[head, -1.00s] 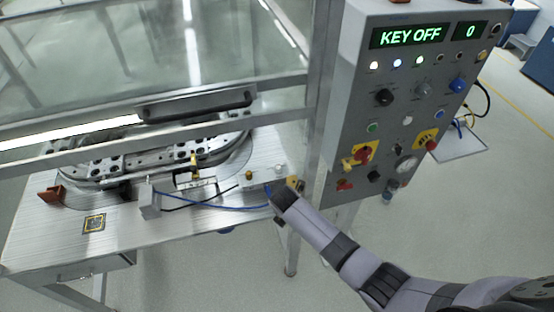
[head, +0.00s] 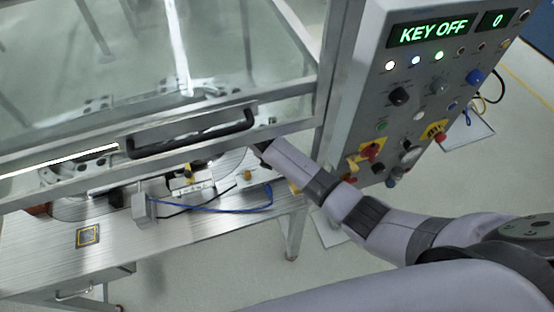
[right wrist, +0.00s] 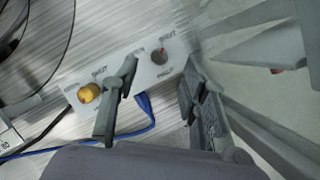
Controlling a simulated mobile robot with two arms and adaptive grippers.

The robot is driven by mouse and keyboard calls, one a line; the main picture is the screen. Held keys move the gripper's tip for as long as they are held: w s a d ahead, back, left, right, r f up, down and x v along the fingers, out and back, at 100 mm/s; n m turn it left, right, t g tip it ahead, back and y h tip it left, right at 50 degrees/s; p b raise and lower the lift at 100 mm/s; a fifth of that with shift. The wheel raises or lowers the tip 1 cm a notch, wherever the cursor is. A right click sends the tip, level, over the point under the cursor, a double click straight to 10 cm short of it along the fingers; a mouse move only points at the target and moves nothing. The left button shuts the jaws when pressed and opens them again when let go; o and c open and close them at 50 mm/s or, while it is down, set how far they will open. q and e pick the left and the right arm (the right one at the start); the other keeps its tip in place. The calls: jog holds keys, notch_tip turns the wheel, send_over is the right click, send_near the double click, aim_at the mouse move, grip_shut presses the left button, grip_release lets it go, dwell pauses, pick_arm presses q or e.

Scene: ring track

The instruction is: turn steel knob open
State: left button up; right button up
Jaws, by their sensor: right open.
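The steel knob (right wrist: 160,56) is a small round knob with a red mark on a pale plate (right wrist: 121,75) with OPEN and SHUT lettering. A brass knob (right wrist: 89,93) is on the same plate, to the left; it also shows in the head view (head: 247,174). My right gripper (right wrist: 159,78) is open and empty. In the right wrist view its two fingers stand either side of the steel knob, which shows beyond their tips. Contact cannot be told. In the head view my right arm hides the steel knob, and the gripper (head: 265,147) is barely visible. My left gripper is out of view.
A clear guard with a metal frame and black handle (head: 190,137) stands over the track, close to my right gripper. The control panel (head: 355,90), reading KEY OFF, is at right. A blue cable (right wrist: 146,108) runs beside the plate.

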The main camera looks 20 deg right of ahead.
jog(key=x, duration=0.3)
jog(key=shift+f, duration=0.1)
jog(key=shift+x, duration=0.85)
jog(key=shift+w, duration=0.1)
jog(key=shift+c, duration=1.2)
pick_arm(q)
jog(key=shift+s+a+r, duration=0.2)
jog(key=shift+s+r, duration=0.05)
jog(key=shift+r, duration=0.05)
pick_arm(e)
grip_shut()
